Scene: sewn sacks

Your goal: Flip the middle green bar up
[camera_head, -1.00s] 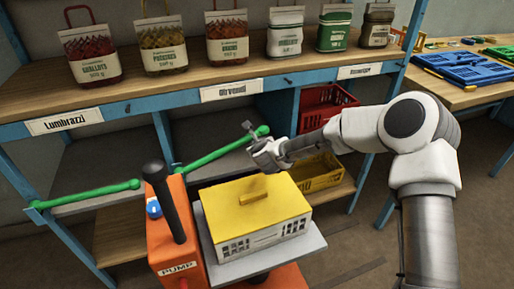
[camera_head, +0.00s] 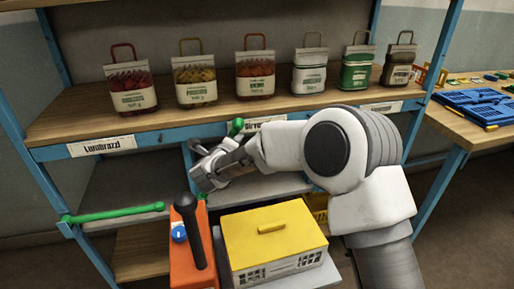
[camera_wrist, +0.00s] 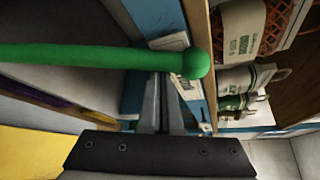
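The middle green bar (camera_wrist: 100,58) crosses the wrist view from the left edge to a round knob end at right centre. In the head view only its knob end (camera_head: 236,127) shows clearly, near the middle shelf label; my arm hides most of the rest. My gripper (camera_head: 203,172) is in front of the shelf, below and left of that knob. In the wrist view my gripper's fingers (camera_wrist: 162,85) are close together with nothing seen between them. Their tips lie at the bar's lower edge in the picture, near the knob; I cannot tell if they touch.
Another green bar (camera_head: 113,213) lies level at the left. An orange pump unit (camera_head: 192,260) with a black handle and a yellow-lidded box (camera_head: 275,238) stand close below my gripper. Several sacks line the upper shelf (camera_head: 230,112). A side table (camera_head: 480,130) is at right.

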